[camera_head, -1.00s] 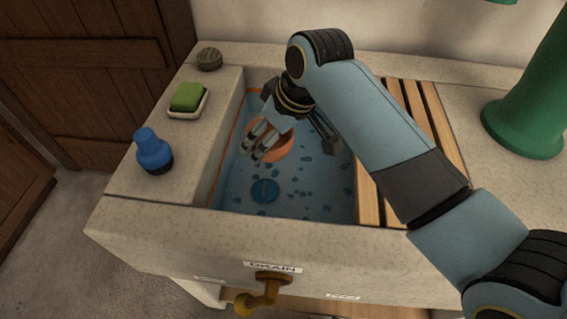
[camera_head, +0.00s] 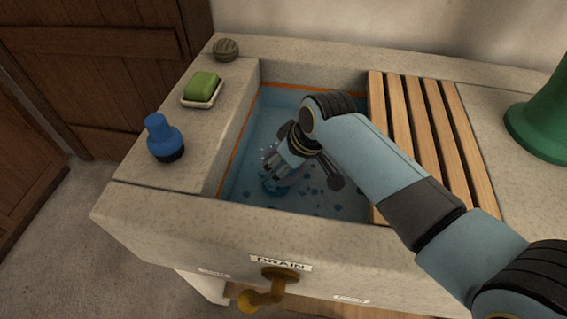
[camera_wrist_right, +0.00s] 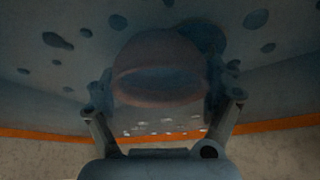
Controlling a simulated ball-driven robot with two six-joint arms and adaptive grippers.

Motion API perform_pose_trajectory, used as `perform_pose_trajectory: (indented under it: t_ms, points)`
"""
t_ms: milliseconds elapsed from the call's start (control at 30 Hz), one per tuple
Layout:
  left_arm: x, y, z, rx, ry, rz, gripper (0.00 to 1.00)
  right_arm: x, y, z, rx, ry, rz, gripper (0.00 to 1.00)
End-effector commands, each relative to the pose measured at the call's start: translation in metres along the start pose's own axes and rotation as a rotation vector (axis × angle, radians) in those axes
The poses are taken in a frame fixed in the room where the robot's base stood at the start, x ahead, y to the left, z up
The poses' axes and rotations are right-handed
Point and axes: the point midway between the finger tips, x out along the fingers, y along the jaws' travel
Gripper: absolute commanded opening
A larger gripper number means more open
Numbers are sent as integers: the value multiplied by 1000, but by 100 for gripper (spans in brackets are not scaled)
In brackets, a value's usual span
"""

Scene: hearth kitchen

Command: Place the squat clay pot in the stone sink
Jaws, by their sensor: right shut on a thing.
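The stone sink (camera_head: 165,213) has a blue-tinted basin with dark spots, an orange line around its inner walls, and what looks like water in it. My right gripper (camera_head: 276,182) reaches down into the basin, low over the area of the round blue drain piece. The squat clay pot (camera_wrist_right: 160,68) shows in the right wrist view as a dim, reddish rounded body between the two fingers, which are shut on it. In the head view the gripper hides most of the pot. I cannot tell whether it touches the basin floor. My left gripper is out of view.
A wooden slatted rack (camera_head: 452,135) covers the basin's right part. On the left ledge stand a blue bottle (camera_head: 163,137), green soap in a dish (camera_head: 202,88) and a round dark object (camera_head: 226,49). A green vessel (camera_head: 542,120) stands right. A brass drain tap (camera_head: 270,287) is in front.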

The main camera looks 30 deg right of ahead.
Motion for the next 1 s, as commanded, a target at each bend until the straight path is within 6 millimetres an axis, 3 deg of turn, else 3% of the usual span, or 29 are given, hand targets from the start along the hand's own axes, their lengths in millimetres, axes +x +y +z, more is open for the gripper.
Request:
perform_pose_trajectory:
  t_ms: [67,100,200,567,1000]
  points:
    - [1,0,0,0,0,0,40,2,0,1,0,1,0,47]
    - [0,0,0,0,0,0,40,2,0,1,0,0,0,89]
    - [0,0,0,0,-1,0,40,2,0,1,0,0,0,100]
    - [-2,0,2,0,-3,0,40,-6,0,0,0,0,0,100]
    - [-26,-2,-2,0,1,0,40,-98,0,-1,0,2,0,100]
